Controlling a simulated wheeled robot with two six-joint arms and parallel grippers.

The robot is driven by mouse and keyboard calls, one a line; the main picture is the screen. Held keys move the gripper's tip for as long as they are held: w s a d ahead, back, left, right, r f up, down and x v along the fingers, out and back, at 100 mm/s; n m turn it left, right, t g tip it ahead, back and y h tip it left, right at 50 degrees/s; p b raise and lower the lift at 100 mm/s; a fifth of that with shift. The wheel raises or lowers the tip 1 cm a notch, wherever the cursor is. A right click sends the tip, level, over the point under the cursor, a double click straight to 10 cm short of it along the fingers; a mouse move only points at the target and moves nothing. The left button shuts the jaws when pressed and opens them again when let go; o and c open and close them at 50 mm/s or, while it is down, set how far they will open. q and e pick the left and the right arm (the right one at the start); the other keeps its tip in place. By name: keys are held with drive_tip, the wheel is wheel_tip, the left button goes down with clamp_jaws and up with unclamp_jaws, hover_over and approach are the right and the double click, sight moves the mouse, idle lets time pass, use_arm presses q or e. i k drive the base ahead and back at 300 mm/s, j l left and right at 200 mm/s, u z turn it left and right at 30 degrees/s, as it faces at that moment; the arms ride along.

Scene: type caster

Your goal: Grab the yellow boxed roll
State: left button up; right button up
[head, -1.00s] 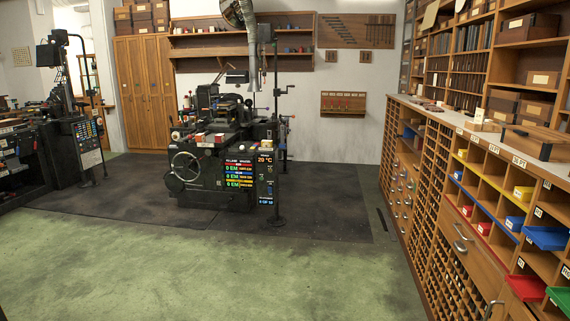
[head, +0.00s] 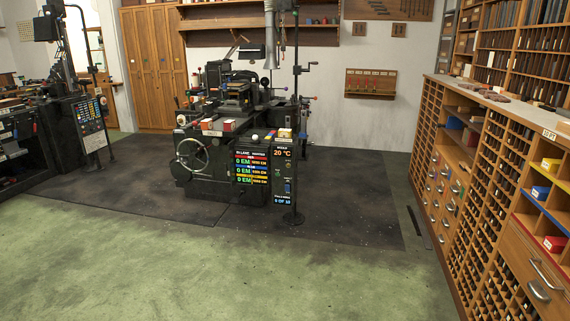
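A small yellow box (head: 551,164) sits in a compartment of the wooden cabinet at the right edge of the head view. It is too small to tell whether a roll is inside. A blue box (head: 540,192) and a red box (head: 555,243) sit in compartments below it. Neither of my grippers is in view.
The long wooden cabinet (head: 470,200) runs along the right side, with drawers and pigeonholes. A black casting machine (head: 235,150) stands on a dark floor mat (head: 340,190) in the middle. Another machine (head: 85,120) is at left. The green floor (head: 230,270) in front is clear.

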sight(286, 133)
drive_tip(key=i, duration=3.5)
